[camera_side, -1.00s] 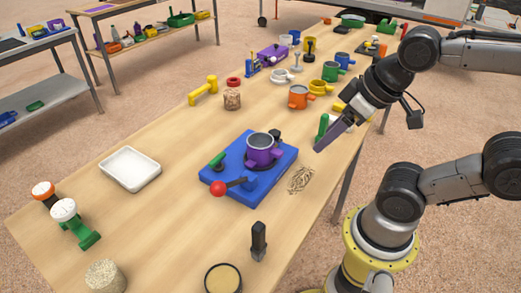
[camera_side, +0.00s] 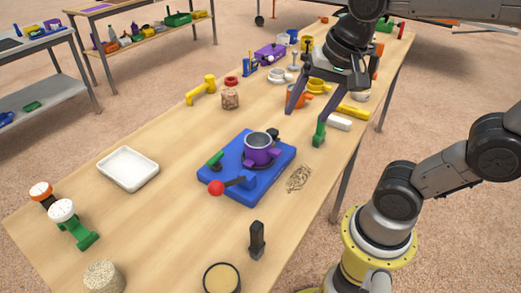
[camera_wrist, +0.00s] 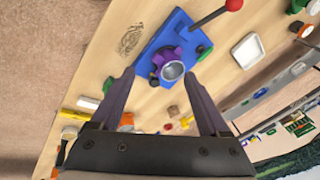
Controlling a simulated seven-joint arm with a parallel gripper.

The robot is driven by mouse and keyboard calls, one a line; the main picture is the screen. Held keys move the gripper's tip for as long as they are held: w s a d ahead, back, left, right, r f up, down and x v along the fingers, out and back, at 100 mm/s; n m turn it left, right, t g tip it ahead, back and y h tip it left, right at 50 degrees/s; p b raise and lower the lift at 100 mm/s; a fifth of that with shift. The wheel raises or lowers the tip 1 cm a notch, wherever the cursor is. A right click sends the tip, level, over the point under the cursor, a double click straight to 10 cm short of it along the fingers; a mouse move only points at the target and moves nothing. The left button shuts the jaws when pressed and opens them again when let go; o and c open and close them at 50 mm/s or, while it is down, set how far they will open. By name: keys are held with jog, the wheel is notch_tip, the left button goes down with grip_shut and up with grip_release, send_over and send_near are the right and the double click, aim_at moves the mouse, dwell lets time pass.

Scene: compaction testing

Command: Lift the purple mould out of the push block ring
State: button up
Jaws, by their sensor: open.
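The purple mould (camera_side: 258,156) has a grey metal cylinder standing up out of its top. It sits on the blue push block (camera_side: 232,178), which has a lever with a red ball (camera_side: 216,188). The ring around the mould's base is mostly hidden by the mould. My gripper (camera_side: 304,125) is open and empty, behind and to the right of the block, above the table and apart from the mould. In the wrist view the mould (camera_wrist: 162,60) and its grey cylinder (camera_wrist: 173,71) show ahead between the open fingers (camera_wrist: 158,82).
A green-handled tool (camera_side: 319,133) stands close to my right finger, with an orange cup (camera_side: 297,97) behind the fingers. A white tray (camera_side: 128,168) lies left of the block. Table left of the block is fairly clear.

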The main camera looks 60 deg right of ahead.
jog(key=w+d+m+g, duration=0.2)
jog(key=w+m, duration=0.3)
jog(key=w, duration=0.1)
jog(key=m+g, duration=0.2)
send_near(274, 150)
notch_tip(274, 150, down, 10)
jog(key=shift+s+d+f, duration=0.1)
jog(key=shift+f, duration=0.05)
grip_shut()
